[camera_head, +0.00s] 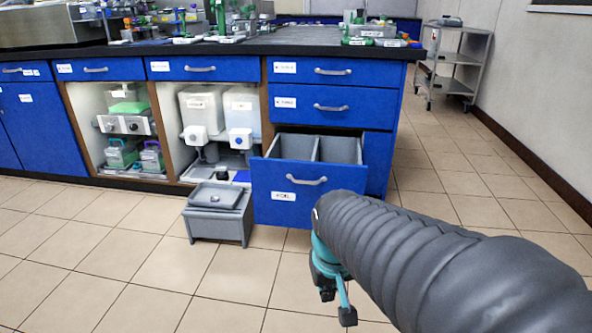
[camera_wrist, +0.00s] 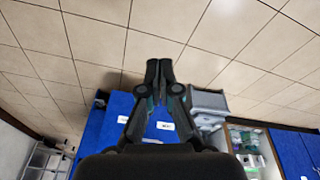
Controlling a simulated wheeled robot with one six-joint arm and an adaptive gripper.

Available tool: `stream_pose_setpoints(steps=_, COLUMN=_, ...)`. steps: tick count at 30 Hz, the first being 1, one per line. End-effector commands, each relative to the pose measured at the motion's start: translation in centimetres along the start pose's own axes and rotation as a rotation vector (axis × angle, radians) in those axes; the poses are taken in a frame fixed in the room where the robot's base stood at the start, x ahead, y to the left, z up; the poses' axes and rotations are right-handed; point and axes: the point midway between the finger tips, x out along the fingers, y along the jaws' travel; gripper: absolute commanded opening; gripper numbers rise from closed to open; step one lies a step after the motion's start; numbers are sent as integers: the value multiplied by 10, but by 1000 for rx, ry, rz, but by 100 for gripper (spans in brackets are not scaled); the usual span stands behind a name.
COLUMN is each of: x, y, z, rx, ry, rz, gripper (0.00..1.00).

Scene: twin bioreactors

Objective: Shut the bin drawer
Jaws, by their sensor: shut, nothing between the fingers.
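The bin drawer (camera_head: 270,203) is the bottom blue drawer at the right end of the bench, and it is pulled out. Two grey bins (camera_head: 338,149) show inside it behind the front. Its front has a silver handle (camera_head: 306,180) and a white label. My gripper (camera_head: 336,305) is low in front of the drawer, past the end of my grey arm, and points down. In the wrist view my gripper (camera_wrist: 158,64) is shut and empty, with floor tiles beyond its tips. The blue drawer front (camera_wrist: 165,115) shows behind and between the fingers there. I cannot tell whether they touch.
A grey lidded box (camera_head: 217,222) stands on the floor just left of the drawer; it also shows in the wrist view (camera_wrist: 208,104). Two closed blue drawers (camera_head: 333,97) sit above. A metal cart (camera_head: 455,75) stands at the back right. The tiled floor in front is clear.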

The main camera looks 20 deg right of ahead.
Motion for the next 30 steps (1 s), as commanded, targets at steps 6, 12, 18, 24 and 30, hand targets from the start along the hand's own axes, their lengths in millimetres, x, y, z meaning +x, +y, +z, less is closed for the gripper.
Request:
stream_pose_setpoints(steps=6, x=43, y=48, z=-44, rx=10, ry=-36, rz=74, gripper=0)
stream_pose_setpoints(steps=12, x=88, y=98, z=-92, rx=-78, ry=10, rz=139, gripper=0)
stream_pose_setpoints(steps=18, x=140, y=147, z=-144, rx=-242, ry=109, rz=196, gripper=0)
stream_pose_setpoints(steps=24, x=192, y=187, z=-199, rx=-487, ry=266, rz=250, gripper=0)
stream_pose_setpoints(steps=30, x=229, y=201, z=-258, rx=-800, ry=514, rz=309, gripper=0)
